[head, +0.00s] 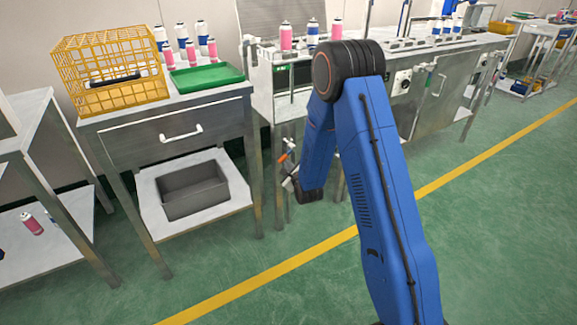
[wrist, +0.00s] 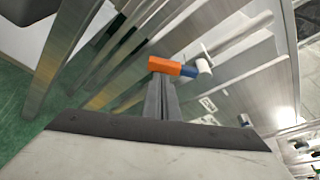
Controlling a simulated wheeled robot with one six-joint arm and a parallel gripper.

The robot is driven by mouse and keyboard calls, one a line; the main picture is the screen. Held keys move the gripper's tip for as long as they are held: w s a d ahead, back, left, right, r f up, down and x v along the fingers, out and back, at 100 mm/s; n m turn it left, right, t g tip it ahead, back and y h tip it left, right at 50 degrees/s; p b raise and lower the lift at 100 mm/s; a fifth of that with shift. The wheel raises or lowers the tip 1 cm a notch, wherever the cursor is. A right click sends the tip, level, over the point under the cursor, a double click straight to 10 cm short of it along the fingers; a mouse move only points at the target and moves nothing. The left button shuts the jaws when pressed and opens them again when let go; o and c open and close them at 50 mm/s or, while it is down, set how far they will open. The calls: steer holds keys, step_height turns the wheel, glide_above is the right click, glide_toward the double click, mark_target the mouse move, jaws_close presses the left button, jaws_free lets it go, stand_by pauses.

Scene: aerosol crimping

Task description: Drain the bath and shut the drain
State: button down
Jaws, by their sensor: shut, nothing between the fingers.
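The drain valve has an orange handle (wrist: 172,66) with a blue part and a white pipe end beside it in the wrist view. In the head view the orange handle (head: 283,158) is small, low under the steel bath unit (head: 262,90). My gripper (wrist: 160,82) is shut and empty, its fingertips right at the orange handle; I cannot tell if they touch it. In the head view my gripper (head: 289,172) is partly hidden by my blue arm. The inside of the bath is hidden.
Steel legs surround the valve closely. Left is a drawer table (head: 165,130) with a yellow wire basket (head: 107,72), a green tray (head: 206,77) and a grey bin (head: 193,190) on its lower shelf. Pink and blue cans stand on top. Green floor in front is clear.

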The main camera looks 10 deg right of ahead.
steer(key=shift+a+r, duration=0.1)
steer(key=shift+r, duration=0.05)
steer(key=shift+s+a+r, duration=0.2)
steer(key=shift+a+r, duration=0.4)
steer(key=shift+r, duration=0.3)
steer(key=shift+a+r, duration=0.2)
steer(key=shift+r, duration=0.5)
steer(key=shift+a+r, duration=0.1)
steer(key=shift+r, duration=0.1)
steer(key=shift+f, duration=0.15)
